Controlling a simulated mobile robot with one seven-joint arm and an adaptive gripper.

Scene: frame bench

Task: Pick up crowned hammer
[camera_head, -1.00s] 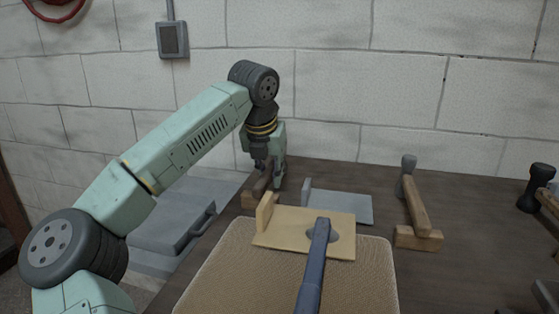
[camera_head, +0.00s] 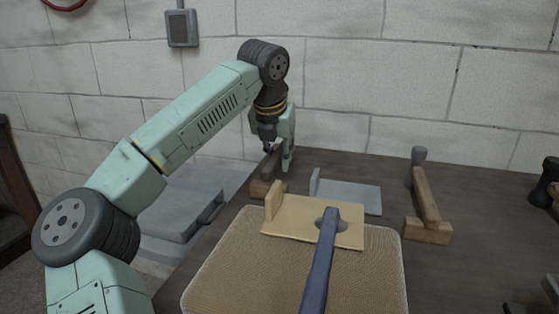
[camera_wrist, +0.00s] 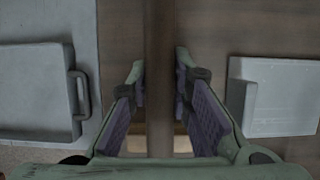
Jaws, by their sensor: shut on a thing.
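The hammer in my grasp, taken as the crowned hammer, shows a brown wooden handle (camera_head: 271,166) in the head view, at the back left of the bench. In the wrist view its handle (camera_wrist: 160,60) runs straight up the picture between my fingers. My gripper (camera_head: 279,160) points down over it and is shut on the handle; its fingertips also show in the wrist view (camera_wrist: 160,72). A wooden block (camera_head: 262,190) is just below the handle; I cannot tell whether they touch. The hammer's head is hidden or not distinguishable.
A light wooden board with an upright lip (camera_head: 290,226) and a grey plate (camera_head: 352,196) lie nearby. A blue-grey handle (camera_head: 320,262) crosses the woven mat (camera_head: 230,275). Another hammer (camera_head: 426,195) rests on a block at right. A grey case (camera_head: 178,212) lies left. Wall behind.

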